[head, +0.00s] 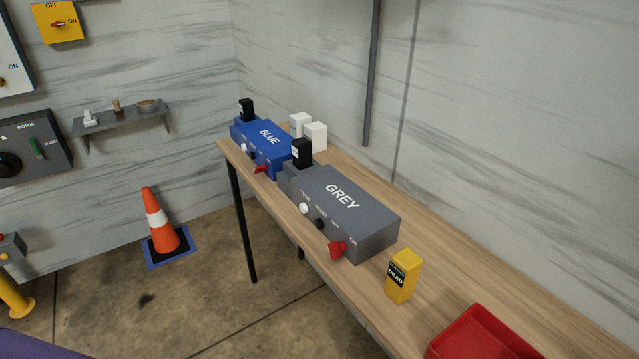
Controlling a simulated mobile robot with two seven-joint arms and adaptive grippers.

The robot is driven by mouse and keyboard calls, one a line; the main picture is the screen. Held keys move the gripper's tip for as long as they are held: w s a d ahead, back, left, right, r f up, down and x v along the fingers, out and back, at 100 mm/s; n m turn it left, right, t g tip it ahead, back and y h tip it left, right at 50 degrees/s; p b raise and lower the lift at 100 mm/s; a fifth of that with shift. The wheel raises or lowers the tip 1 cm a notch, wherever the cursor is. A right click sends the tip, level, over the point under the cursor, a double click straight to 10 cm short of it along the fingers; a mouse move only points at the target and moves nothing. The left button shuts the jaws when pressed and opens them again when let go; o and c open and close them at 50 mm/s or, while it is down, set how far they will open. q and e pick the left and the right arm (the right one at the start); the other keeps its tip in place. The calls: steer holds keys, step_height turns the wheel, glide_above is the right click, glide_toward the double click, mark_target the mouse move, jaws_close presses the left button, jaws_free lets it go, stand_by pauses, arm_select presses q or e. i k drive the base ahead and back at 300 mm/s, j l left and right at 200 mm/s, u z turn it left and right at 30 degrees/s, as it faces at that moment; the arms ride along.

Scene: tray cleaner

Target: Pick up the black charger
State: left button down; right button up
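Two small black blocks show in the head view, and I cannot tell which one is the charger. One black block (302,153) stands upright at the far end of the grey box (345,213) marked GREY. The other black block (246,110) stands upright at the far end of the blue box (265,145) marked BLUE. Both boxes sit on the wooden table (455,265), with small knobs and a red switch on their front faces. Neither of my grippers is in view.
A yellow block (402,276) marked DEAD and a red tray (482,335) are at the table's near end. Two white blocks (316,137) stand behind the blue box. An orange cone (160,225) stands on the floor at left. A wall shelf (122,118) holds small items.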

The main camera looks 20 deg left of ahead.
mark_target(302, 146)
steer(key=i+j+z, duration=0.25)
steer(key=j, duration=0.95)
steer(key=k+j+z, duration=0.2)
steer(key=j, duration=0.95)
steer(key=i, duration=0.15)
